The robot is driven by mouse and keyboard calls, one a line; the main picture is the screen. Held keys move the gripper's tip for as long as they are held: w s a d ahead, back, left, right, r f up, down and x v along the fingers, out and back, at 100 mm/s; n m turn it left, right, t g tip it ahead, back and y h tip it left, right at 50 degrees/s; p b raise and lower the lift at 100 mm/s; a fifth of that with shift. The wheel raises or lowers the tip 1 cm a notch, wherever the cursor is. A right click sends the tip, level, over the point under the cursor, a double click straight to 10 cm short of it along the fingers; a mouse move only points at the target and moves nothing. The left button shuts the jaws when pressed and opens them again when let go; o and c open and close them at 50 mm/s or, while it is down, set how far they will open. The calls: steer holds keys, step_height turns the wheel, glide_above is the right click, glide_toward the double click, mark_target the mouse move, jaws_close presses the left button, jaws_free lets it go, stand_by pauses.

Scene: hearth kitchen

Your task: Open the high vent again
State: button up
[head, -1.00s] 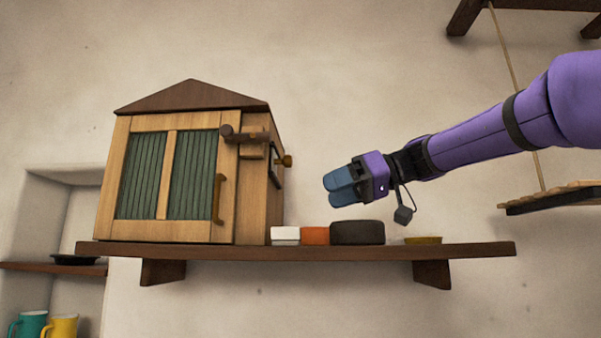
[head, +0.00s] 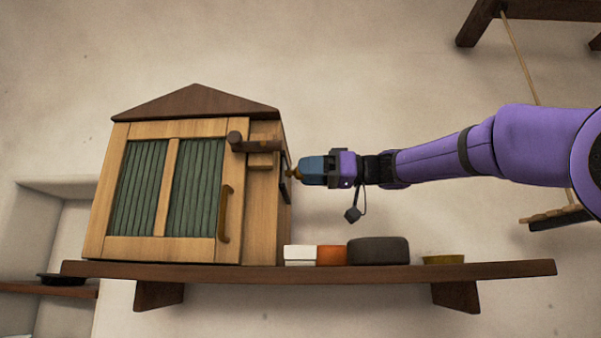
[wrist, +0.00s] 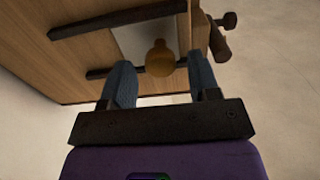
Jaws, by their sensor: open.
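The wooden cabinet (head: 262,215) stands on the wall shelf. Its right side carries a vent with a pale sliding panel (wrist: 134,38) between two dark rails (wrist: 118,19), and a round brass knob (wrist: 160,57). The knob (head: 293,173) also shows in the head view, just left of my fingertips. My gripper (head: 304,170) is at the cabinet's right side, pointing left. In the wrist view my gripper (wrist: 160,75) is open, with one blue finger on each side of the knob. I cannot tell whether either finger touches it. How far the vent is open is unclear.
A dark turn latch (head: 236,140) and a door handle (head: 224,213) stick out from the cabinet front. White, orange and dark items (head: 378,251) and a yellow dish (head: 443,259) sit on the shelf (head: 350,272) below my gripper. The wall area above is clear.

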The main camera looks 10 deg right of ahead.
steer(key=shift+w+a, duration=0.2)
steer(key=shift+a, duration=0.8)
jaws_close()
steer(key=w+d, duration=0.1)
steer(key=w, duration=0.5)
steer(key=shift+d, duration=0.15)
steer(key=shift+r, duration=0.1)
jaws_free()
steer(key=shift+w, duration=0.15)
